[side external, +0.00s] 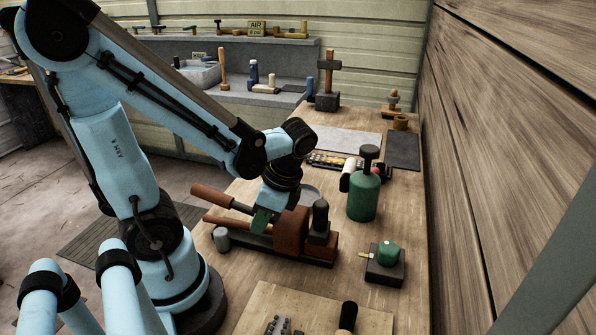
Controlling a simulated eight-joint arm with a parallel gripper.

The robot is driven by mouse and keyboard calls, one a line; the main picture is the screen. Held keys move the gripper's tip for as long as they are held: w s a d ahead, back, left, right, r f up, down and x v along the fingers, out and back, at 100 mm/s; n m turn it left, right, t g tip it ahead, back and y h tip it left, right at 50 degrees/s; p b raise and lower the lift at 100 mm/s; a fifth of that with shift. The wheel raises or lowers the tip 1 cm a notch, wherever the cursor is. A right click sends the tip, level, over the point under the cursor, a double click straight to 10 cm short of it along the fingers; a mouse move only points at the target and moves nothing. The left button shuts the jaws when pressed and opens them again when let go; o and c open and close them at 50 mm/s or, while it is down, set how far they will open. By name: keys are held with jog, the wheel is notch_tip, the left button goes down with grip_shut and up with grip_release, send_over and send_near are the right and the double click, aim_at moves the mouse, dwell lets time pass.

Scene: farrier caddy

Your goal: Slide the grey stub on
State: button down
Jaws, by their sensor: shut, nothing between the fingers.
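A small grey cylinder (222,238), which looks like the grey stub, stands on the bench near its left edge. It is beside the left end of a dark base (255,241) that carries a rust-brown block (291,231). Two brown-handled bars (224,199) reach left from near that block. My gripper (260,226), with green fingers, points down just left of the block and right of the grey cylinder, apart from the cylinder. It is shut and empty. The fingertips overlap the bars and base in this view, so I cannot tell whether they touch.
A dark upright cylinder (320,215) stands at the block's right. A green bottle (363,197) stands behind it, and a green knob on a dark block (385,265) sits to the right. A pale board (300,312) lies in front. Bare wood is free at right front.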

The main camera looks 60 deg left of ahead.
aim_at(218, 228)
jog(key=shift+x, duration=0.8)
jog(key=shift+s+a, duration=0.55)
jog(key=shift+s, duration=0.3)
jog(key=shift+s+a, duration=0.55)
jog(key=shift+s, duration=0.25)
jog(key=shift+s+a, duration=1.15)
jog(key=shift+a, duration=0.1)
jog(key=shift+s+a, duration=0.5)
jog(key=shift+s, duration=0.15)
jog(key=shift+r, duration=0.1)
